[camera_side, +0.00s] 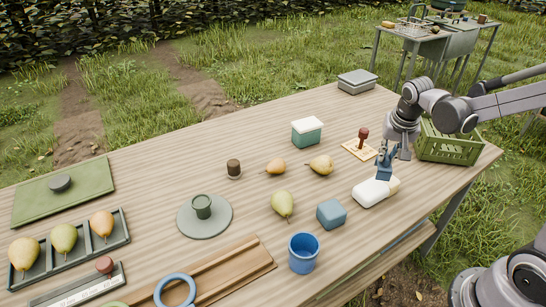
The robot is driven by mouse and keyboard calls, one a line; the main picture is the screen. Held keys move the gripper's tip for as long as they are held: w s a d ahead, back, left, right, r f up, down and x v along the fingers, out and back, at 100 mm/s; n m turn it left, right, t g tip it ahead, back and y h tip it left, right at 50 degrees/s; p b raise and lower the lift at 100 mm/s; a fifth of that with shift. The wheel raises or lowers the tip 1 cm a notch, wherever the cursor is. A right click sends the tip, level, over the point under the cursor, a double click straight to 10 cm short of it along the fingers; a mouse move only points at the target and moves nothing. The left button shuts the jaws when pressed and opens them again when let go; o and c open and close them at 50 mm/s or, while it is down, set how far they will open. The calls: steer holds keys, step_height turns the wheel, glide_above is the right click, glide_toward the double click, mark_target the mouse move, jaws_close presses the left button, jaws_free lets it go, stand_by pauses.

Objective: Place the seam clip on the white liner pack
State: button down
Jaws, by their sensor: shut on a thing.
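The white liner pack (369,194) lies on the right part of the table, a soft-edged white block with a cream part at its right end. My gripper (387,156) points down over the back of the pack and is shut on a small dark blue piece, which I take to be the seam clip (383,173). The clip's lower end is at the pack's upper edge in the picture; I cannot tell whether it touches. The fingers are small here and partly merge with the clip.
A green crate (451,149) stands right of my gripper, close by. A wooden board with a red-handled stamp (363,135) is just behind left. A blue-grey block (331,214), blue cup (303,255) and pears (283,205) stand left of the pack.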

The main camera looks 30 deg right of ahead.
mark_target(388, 159)
steer(key=shift+f, duration=1.85)
steer(key=shift+f, duration=0.1)
steer(key=c, duration=1.4)
jaws_free()
steer(key=shift+o, duration=0.2)
steer(key=v, duration=1.2)
steer(key=s+a+n+t+y, duration=0.2)
steer(key=s+a+n+t, duration=0.2)
steer(key=a+n, duration=0.5)
steer(key=shift+s+a+f+t, duration=0.4)
steer(key=shift+s+a, duration=0.15)
steer(key=shift+s, duration=0.4)
